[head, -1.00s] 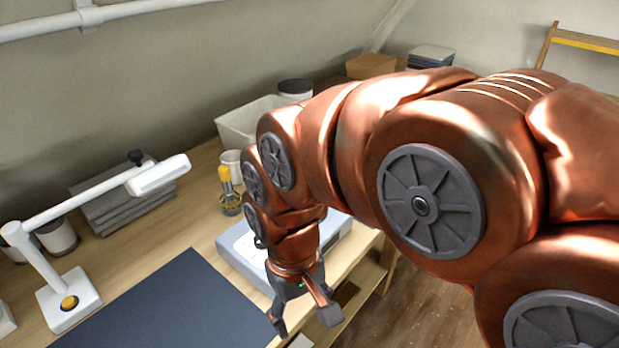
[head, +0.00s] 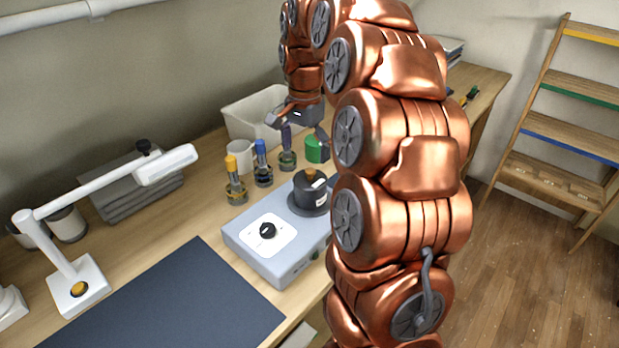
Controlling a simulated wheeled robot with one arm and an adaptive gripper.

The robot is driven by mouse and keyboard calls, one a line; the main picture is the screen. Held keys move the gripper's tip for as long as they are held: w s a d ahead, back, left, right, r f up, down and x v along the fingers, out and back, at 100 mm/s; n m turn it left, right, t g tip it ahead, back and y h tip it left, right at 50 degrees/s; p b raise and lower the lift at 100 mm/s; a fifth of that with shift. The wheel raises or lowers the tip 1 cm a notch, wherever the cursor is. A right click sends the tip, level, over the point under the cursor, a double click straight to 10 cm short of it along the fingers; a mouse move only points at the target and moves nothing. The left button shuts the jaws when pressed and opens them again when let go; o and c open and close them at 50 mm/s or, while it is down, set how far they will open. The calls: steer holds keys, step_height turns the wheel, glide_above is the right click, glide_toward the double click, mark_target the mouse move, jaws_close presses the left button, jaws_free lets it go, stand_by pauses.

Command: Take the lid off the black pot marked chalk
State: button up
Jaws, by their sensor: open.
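A small black pot (head: 311,189) with a brown knob on top stands on the round plate of a grey box-shaped device (head: 270,269). It has a small pale mark on its side, too small to read, so I cannot tell if it says chalk. My gripper (head: 299,131) points down, open, behind and above the pot, apart from it. Its fingers are near a dark-topped bottle (head: 287,158) and a green container (head: 314,151). I cannot tell whether they touch either one.
A yellow-topped bottle (head: 235,181), a blue-topped bottle (head: 262,166) and a white mug (head: 240,156) stand left of the gripper. A white bin (head: 250,112) is behind. A lamp (head: 78,285) and dark mat (head: 165,310) occupy the left. My arm hides the table's right part.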

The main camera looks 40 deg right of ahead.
mark_target(310, 170)
steer(key=shift+w+d+m, duration=0.4)
steer(key=shift+d+m, duration=0.1)
steer(key=shift+d, duration=0.3)
steer(key=shift+d+f, duration=0.1)
steer(key=shift+f, duration=0.1)
steer(key=shift+d+f+p, duration=0.1)
steer(key=shift+f+p, duration=1.4)
steer(key=shift+f, duration=2.2)
jaws_close()
